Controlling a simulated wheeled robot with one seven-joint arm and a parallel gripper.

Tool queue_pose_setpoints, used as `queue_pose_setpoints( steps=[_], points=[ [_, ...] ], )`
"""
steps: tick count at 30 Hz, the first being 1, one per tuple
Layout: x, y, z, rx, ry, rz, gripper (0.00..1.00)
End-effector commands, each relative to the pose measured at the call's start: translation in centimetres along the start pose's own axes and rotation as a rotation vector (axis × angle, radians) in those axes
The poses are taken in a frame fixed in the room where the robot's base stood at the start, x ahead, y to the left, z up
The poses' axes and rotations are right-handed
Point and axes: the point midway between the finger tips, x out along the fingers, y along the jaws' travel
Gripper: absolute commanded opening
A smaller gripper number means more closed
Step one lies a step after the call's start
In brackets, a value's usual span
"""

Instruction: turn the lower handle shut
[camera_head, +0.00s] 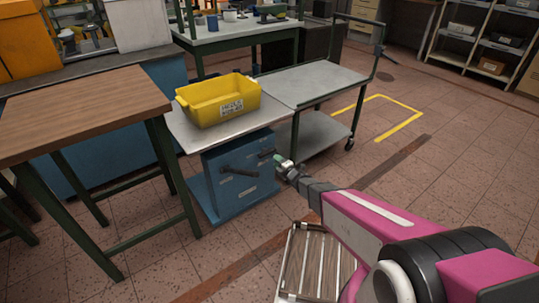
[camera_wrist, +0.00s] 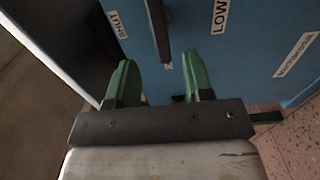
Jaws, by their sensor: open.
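My gripper (camera_head: 279,159) is in front of the right part of the blue cabinet (camera_head: 212,190) in the head view. In the wrist view my gripper (camera_wrist: 156,60) is open, its two green fingers spread apart. A dark handle bar (camera_wrist: 157,28) comes down from the top of that view, and its end appears between the fingertips; I cannot tell whether they touch. A label reading "SHUT" (camera_wrist: 117,24) is left of the bar and a partly cut-off "LOW" label (camera_wrist: 220,15) is right of it. A dark handle (camera_head: 240,171) shows on the cabinet front in the head view.
A yellow bin (camera_head: 205,110) stands on the grey top above the cabinet. A wooden-topped table (camera_head: 75,105) is at left, and a grey trolley (camera_head: 315,83) stands behind at right. A slatted rack (camera_head: 312,262) lies below my arm. Open floor is at right.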

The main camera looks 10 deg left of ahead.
Motion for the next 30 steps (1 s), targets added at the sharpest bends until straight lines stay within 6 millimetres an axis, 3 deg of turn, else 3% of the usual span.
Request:
queue_pose_setpoints(
  steps=[13,18,25,26,30],
  points=[
    [7.7,-0.1,0.2,0.001,-0.001,0.001,0.47],
    [8.8,0.0,0.1,0.002,-0.002,0.0,0.47],
    [8.8,0.0,0.1,0.002,-0.002,0.0,0.47],
    [8.8,0.0,0.1,0.002,-0.002,0.0,0.44],
    [8.8,0.0,0.1,0.002,-0.002,0.0,0.0]
  ],
)
